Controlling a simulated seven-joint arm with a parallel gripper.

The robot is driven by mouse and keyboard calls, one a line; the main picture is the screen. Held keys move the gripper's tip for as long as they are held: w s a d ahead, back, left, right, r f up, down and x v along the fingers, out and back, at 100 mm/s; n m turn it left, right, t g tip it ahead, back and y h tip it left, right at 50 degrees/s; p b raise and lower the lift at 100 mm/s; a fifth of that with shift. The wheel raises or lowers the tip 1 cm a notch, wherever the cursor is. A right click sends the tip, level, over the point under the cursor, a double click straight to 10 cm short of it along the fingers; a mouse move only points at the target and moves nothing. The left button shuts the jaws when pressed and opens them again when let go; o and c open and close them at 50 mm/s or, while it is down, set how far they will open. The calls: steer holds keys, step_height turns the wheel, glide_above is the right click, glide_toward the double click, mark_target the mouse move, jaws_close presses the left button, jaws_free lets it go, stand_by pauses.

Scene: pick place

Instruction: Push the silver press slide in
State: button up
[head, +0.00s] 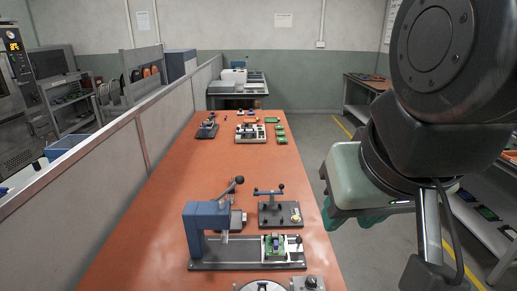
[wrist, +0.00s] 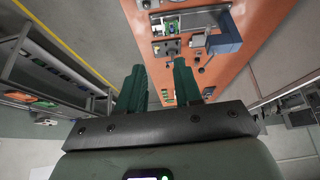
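The blue press (head: 205,222) stands on a dark base plate near the front of the orange bench, with a lever ending in a dark knob. Its slide (head: 285,262) sits at the right of the base, out from under the press head, and carries a green board (head: 274,245). In the wrist view the press (wrist: 228,32) and the green board (wrist: 174,27) show at the top, beyond the fingertips. My gripper (wrist: 158,66) has its two dark green fingers apart with nothing between them. In the head view it hangs right of the bench, clear of the press.
A dark fixture with a black-knobbed handle (head: 270,208) stands just behind the slide. A round device (head: 264,286) is at the bench's front edge. More fixtures and green boards (head: 281,133) lie farther back. The middle of the bench (head: 190,160) is bare. A partition (head: 120,165) borders its left.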

steer(key=shift+o, duration=1.1)
steer(key=shift+w+r, duration=0.1)
steer(key=shift+w, duration=0.05)
steer(key=shift+n+t+h, duration=0.3)
steer(key=shift+n+h, duration=0.6)
steer(key=w+r, duration=0.1)
steer(key=w, duration=0.1)
steer(key=w+d, duration=0.1)
steer(key=w, duration=0.2)
steer(key=w+d+r, duration=0.1)
steer(key=w, duration=0.2)
steer(key=shift+d+r, duration=0.15)
steer(key=shift+r, duration=0.2)
steer(key=m+g+y, duration=0.4)
steer(key=g, duration=0.2)
glide_above(300, 238)
steer(key=d, duration=0.2)
step_height(300, 238, down, 32)
steer(key=r, duration=0.1)
steer(key=f, duration=0.4)
steer(key=a+f, duration=0.1)
steer(key=f, duration=0.6)
steer(key=shift+a+f, duration=0.4)
steer(key=shift+c, duration=0.2)
jaws_close()
